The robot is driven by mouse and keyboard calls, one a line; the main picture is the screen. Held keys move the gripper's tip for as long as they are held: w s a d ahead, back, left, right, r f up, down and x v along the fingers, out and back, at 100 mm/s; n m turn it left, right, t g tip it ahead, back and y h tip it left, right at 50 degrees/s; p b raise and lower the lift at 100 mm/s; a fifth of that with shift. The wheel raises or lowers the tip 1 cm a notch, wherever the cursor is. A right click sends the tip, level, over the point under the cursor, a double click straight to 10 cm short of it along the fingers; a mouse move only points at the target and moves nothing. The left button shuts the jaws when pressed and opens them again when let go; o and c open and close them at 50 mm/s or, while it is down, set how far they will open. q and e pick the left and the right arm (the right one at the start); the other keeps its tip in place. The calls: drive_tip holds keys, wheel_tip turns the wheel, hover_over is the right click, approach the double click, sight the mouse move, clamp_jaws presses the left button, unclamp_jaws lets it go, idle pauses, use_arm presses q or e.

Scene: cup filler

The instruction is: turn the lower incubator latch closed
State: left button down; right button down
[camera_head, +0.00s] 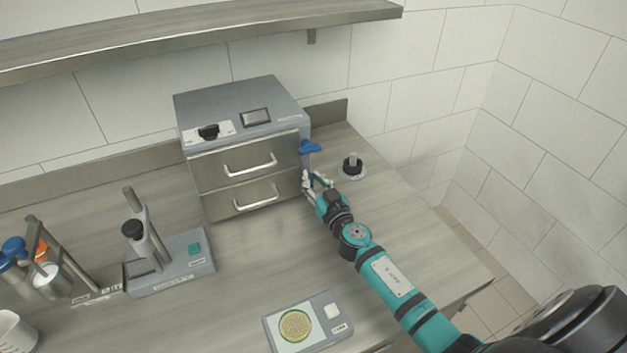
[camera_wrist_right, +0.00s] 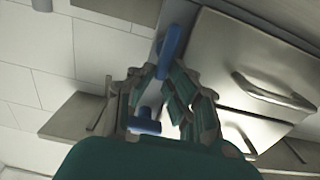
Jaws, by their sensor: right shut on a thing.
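The grey incubator (camera_head: 243,112) stands against the back wall with two metal-fronted drawers. A blue upper latch (camera_head: 311,147) sits at its right front edge, its bar lying roughly sideways. My right gripper (camera_head: 307,184) is beside the lower drawer's right edge and hides the lower latch in the head view. In the wrist view, which looks upside down, the blue lower latch (camera_wrist_right: 172,48) shows as a long bar standing near upright at the fingertips, and the gripper (camera_wrist_right: 158,74) is shut on it. The upper latch (camera_wrist_right: 145,124) shows behind the fingers. My left gripper is out of view.
A small device with a black knob (camera_head: 352,165) stands right of the incubator. A scale with a round dish (camera_head: 296,325) lies at the front. A stand device (camera_head: 170,260) and blue-capped bottle (camera_head: 14,247) are at left. A shelf (camera_head: 200,35) hangs above.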

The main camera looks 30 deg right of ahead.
sight(299, 182)
drive_tip(key=shift+a+n, duration=0.1)
drive_tip(key=shift+n, duration=0.2)
drive_tip(key=n, duration=0.1)
drive_tip(key=n+b, duration=0.1)
drive_tip(key=n, duration=0.1)
drive_tip(key=shift+a+f+n, duration=0.1)
drive_tip(key=shift+a+n, duration=0.2)
drive_tip(key=shift+a, duration=0.1)
drive_tip(key=n, duration=0.3)
drive_tip(key=n+b, duration=0.1)
drive_tip(key=shift+w+a+f, duration=0.1)
drive_tip(key=shift+a+f, duration=0.2)
drive_tip(key=shift+a, duration=0.1)
drive_tip(key=n, duration=0.3)
drive_tip(key=f+n+b, duration=0.1)
drive_tip(key=n, duration=0.1)
drive_tip(key=shift+a, duration=0.3)
drive_tip(key=shift+a+f+n+b, duration=0.1)
drive_tip(key=shift+f+n+b, duration=0.15)
drive_tip(key=shift+n, duration=0.9)
drive_tip(key=shift+f+n+b, duration=0.15)
drive_tip(key=shift+n+b, duration=0.2)
drive_tip(key=shift+n, duration=0.8)
